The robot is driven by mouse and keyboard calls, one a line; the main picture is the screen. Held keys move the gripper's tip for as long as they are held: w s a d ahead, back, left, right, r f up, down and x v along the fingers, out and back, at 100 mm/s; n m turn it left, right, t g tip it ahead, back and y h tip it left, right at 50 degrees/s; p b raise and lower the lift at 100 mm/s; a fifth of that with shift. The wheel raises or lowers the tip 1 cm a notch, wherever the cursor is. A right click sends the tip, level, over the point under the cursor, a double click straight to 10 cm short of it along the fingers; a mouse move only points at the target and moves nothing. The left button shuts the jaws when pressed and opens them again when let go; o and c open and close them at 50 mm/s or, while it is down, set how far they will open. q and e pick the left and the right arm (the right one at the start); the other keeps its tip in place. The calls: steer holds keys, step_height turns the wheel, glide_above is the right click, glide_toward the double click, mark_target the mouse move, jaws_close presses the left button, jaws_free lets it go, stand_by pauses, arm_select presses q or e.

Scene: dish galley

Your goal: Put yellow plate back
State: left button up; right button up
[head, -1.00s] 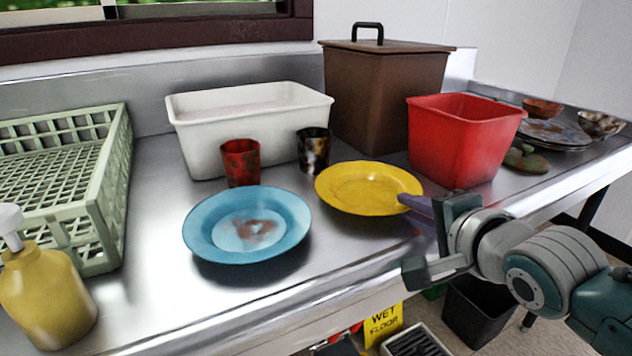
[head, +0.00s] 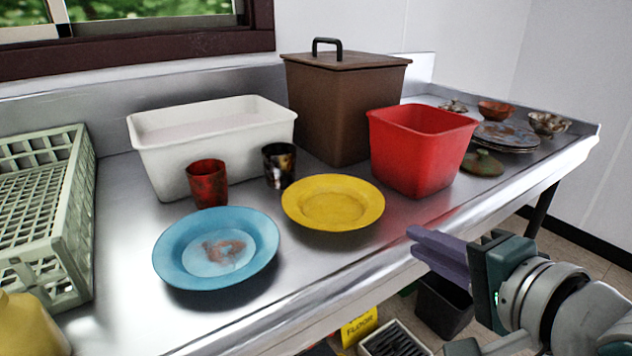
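The yellow plate (head: 333,203) lies on the steel counter in the middle of the head view, right of the blue plate and in front of the brown bin. My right gripper (head: 412,242) is to the right of the plate, at the counter's front edge. Its purple fingers point left towards the plate and lie close together, with nothing seen between them. A gap shows between the fingertips and the plate's rim. My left gripper is not in view.
A blue plate (head: 216,248) with a brown smear lies left. Behind are a red cup (head: 207,183), a dark cup (head: 279,165), a white tub (head: 215,140), a brown lidded bin (head: 345,105) and a red bin (head: 420,150). A green rack (head: 80,200) stands left; stacked dishes (head: 507,136) lie right.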

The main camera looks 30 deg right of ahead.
steer(key=s+a+f+n+g+y, duration=0.1)
steer(key=s+a+n+g, duration=0.3)
steer(key=s+n, duration=0.3)
steer(key=s+a+f+n+g+y, duration=0.1)
steer(key=s+a+f+n+g, duration=0.1)
steer(key=s+a+n+g, duration=0.3)
steer(key=s+n+g, duration=0.1)
steer(key=s+n, duration=0.2)
steer(key=n, duration=0.4)
steer(key=shift+a+n, duration=0.3)
steer(key=shift+n, duration=0.1)
steer(key=shift+s, duration=0.1)
step_height(320, 180, up, 50)
steer(key=p, duration=5)
